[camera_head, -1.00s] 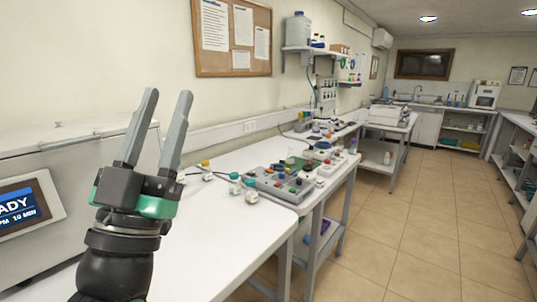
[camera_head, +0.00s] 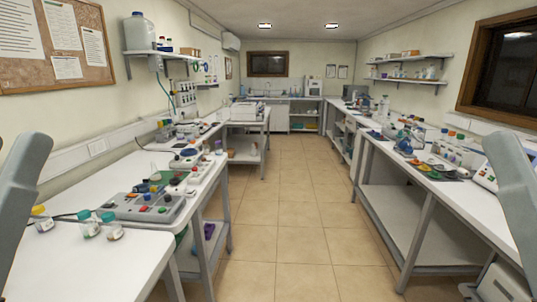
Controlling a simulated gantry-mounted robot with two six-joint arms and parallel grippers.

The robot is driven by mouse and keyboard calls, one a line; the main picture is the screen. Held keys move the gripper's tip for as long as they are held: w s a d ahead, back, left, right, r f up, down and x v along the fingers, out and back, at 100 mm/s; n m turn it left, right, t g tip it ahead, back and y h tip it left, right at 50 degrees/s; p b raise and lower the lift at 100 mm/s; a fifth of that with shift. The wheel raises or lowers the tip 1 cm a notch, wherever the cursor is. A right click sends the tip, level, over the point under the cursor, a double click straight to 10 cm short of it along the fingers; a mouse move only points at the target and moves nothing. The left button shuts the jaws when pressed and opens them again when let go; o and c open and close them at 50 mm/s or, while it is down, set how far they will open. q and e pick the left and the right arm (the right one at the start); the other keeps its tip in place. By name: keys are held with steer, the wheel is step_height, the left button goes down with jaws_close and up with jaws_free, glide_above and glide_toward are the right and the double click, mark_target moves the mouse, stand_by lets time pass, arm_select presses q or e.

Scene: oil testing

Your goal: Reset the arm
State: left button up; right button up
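I see nothing held beside either bar.
On the left bench (camera_head: 75,265) are small capped bottles (camera_head: 88,224) and a grey control box (camera_head: 145,207). The right bench (camera_head: 400,165) carries coloured dishes (camera_head: 437,169) and several bottles. A clear tiled aisle (camera_head: 290,220) runs between them.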

step_height(320, 180, up, 20)
steer(key=p, duration=1.6)
steer(key=shift+f, duration=0.15)
step_height(320, 180, down, 31)
steer(key=b, duration=3.1)
steer(key=shift+f, duration=0.15)
